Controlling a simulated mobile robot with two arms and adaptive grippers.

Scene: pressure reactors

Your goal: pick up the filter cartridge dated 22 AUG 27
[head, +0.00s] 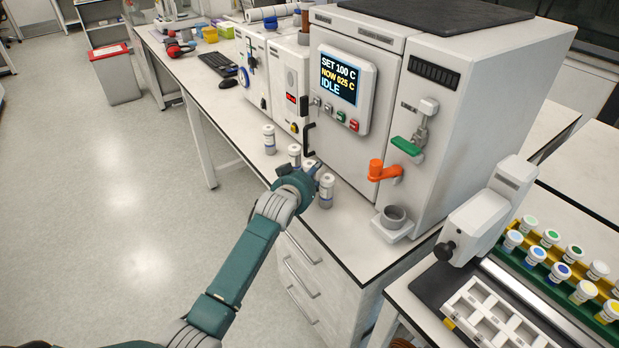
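Small white and grey cylinders, which look like the filter cartridges, stand upright near the bench's front edge. One (269,139) is farthest back, one (294,155) stands just behind my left gripper (312,172), and one (326,191) stands just right of it. Another may be partly hidden behind the gripper. Their printed dates are too small to read. My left gripper is low over the bench among the cartridges. Its fingers are small and partly hidden by its wrist, so I cannot tell if it is open or touches a cartridge. My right gripper is out of view.
The reactor cabinet (505,110) with an IDLE screen (339,77) stands right behind the cartridges. Its orange handle (384,170) and a grey cup (394,216) stick out to the right. A rack of capped vials (541,272) is at lower right. The floor at left is clear.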

